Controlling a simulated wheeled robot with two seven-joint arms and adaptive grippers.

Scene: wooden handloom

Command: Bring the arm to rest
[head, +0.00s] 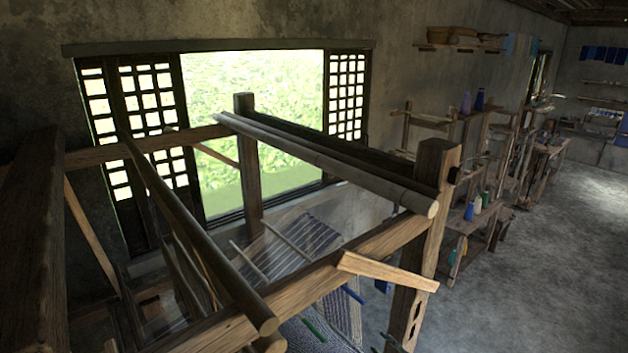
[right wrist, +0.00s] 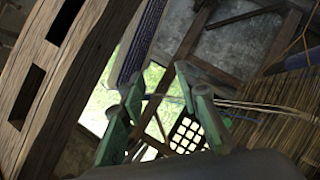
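My right gripper (right wrist: 160,86) shows in the right wrist view with its two greenish fingers spread apart. Nothing is held between them. Beyond the fingers are a bright window and the loom's threads. In the head view only a small dark part of what looks like this gripper (head: 391,343) shows at the bottom edge, beside the loom's front post. My left gripper is in neither view. The wooden handloom (head: 330,268) fills the middle of the head view, with striped cloth (head: 300,238) inside its frame.
A slotted loom post (right wrist: 50,70) stands close on the left of the right wrist view. Brown threads (right wrist: 275,128) and a blue rod-like thing (right wrist: 290,62) are at its right. In the head view, shelves (head: 470,215) line the wall and open floor (head: 540,270) lies at right.

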